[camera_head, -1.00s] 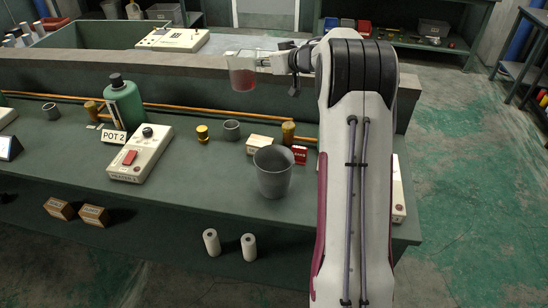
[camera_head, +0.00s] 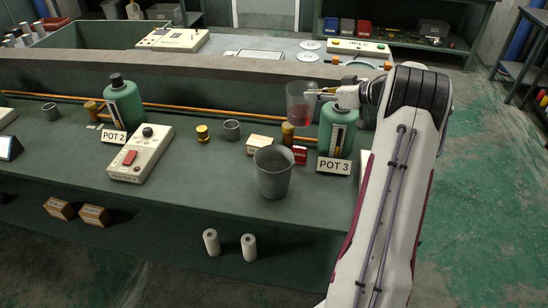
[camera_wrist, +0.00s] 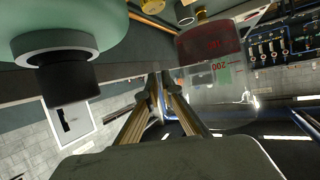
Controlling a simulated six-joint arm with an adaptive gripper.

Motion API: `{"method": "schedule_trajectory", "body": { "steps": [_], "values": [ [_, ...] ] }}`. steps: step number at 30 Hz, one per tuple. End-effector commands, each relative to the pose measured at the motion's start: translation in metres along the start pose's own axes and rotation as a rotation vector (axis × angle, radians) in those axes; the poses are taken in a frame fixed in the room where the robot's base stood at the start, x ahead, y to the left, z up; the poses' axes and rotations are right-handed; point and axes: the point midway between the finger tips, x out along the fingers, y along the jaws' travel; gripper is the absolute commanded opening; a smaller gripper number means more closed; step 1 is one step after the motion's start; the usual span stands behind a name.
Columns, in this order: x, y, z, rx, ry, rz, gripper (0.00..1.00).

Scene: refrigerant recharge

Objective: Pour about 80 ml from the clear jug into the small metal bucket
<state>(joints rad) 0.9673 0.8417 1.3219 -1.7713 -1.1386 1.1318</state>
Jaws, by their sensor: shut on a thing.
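The clear jug (camera_head: 300,104) holds red liquid in its lower part and looks roughly upright. My gripper (camera_head: 325,93) is shut on its right side and holds it in the air, behind and to the right of the bucket in the picture. The grey metal bucket (camera_head: 272,174) stands upright on the bench near the front edge. Its inside bottom is hidden.
A green bottle (camera_head: 338,128) with a POT 3 sign (camera_head: 334,165) stands right of the bucket, close to my gripper. A small box (camera_head: 259,144), a red card (camera_head: 300,155) and a grey cup (camera_head: 232,130) are behind the bucket. Free bench lies left of it.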

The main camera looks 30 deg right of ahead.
Motion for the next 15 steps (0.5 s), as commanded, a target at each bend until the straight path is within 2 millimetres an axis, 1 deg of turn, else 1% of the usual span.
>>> {"method": "schedule_trajectory", "body": {
  "steps": [3,6,15],
  "values": [
    [-0.01,0.004,0.011,-0.001,0.0,-0.003,0.0],
    [-0.015,0.005,0.016,-0.002,0.0,-0.006,0.0],
    [-0.017,0.006,0.018,-0.004,0.0,-0.007,0.0]
  ]
}}
